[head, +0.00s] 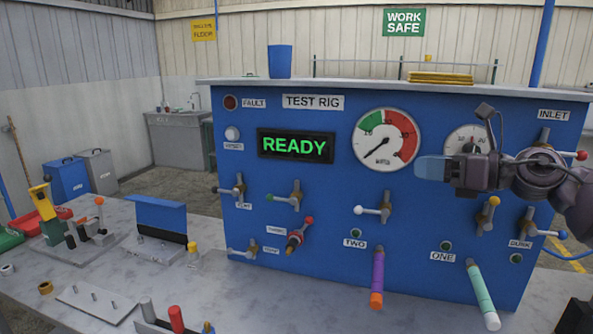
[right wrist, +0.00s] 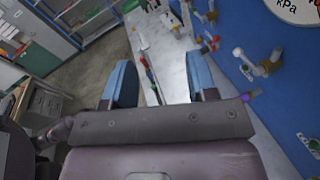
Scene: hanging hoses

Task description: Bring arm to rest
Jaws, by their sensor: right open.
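My right gripper (head: 432,168) is raised in front of the right part of the blue test rig panel (head: 335,210), by the smaller gauge. In the right wrist view its two blue fingers (right wrist: 162,85) stand apart with nothing between them. My right arm comes in from the right edge of the head view. The purple hose (head: 377,272) with an orange end hangs below the TWO label. The mint-green hose (head: 481,290) with a white end hangs near the ONE label. My left gripper is not in view.
The panel carries several valve handles, a READY display (head: 296,146) and a large gauge (head: 386,140). The grey bench (head: 215,300) in front holds a blue-backed stand (head: 158,218), clamps and small parts at left. A blue cup (head: 280,61) stands on the rig's top.

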